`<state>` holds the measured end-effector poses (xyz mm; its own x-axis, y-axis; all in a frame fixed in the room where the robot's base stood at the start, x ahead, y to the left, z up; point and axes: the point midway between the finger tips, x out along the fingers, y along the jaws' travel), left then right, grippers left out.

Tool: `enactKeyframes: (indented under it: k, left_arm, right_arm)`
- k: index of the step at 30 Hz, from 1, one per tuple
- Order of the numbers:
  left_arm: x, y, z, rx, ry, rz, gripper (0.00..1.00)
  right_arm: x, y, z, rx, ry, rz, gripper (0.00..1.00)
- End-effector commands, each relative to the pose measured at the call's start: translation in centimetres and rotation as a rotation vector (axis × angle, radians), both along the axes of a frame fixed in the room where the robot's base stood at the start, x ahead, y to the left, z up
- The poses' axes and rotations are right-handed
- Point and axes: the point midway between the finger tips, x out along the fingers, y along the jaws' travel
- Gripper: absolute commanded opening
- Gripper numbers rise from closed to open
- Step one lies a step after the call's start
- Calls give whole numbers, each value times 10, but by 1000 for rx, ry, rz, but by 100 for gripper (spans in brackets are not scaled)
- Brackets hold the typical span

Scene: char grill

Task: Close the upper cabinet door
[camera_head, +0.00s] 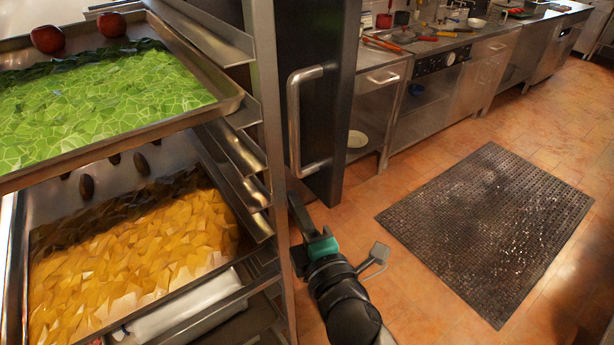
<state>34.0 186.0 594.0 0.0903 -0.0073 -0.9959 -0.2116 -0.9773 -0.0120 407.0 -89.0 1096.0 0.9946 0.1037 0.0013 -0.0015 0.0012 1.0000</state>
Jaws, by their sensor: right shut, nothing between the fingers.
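The upper cabinet door (337,95) is a dark upright panel with a long vertical metal handle (293,125). It stands just beyond the right post of the tray rack, and the trays to its left are exposed. Its hinge side and exact angle cannot be told. My right gripper (294,207) comes up from the bottom, below the handle and close to the rack's post. Its fingers are shut and empty, apart from the handle; contact with the post cannot be told. My left gripper is out of view.
A metal tray of green leaves (236,101) with red tomatoes (47,39) sits above a tray of yellow pieces (140,260) on the left. A steel counter (490,45) runs along the back. A dark perforated mat (487,225) lies on the open tiled floor at right.

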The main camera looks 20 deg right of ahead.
Motion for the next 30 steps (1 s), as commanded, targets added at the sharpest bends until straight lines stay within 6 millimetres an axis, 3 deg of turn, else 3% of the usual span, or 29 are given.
enactKeyframes:
  k: [9, 12, 18, 30]
  left_arm:
    - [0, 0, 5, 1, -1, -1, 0]
    - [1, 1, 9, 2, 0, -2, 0]
    - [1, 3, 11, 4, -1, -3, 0]
    - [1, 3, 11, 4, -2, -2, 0]
  right_arm:
    - [46, 5, 1, 0, -1, 0, 0]
    - [50, -13, 0, -4, 3, -2, 0]
    - [56, -30, 0, 0, 1, 0, 0]
    - [57, -34, -1, 1, 2, -1, 0]
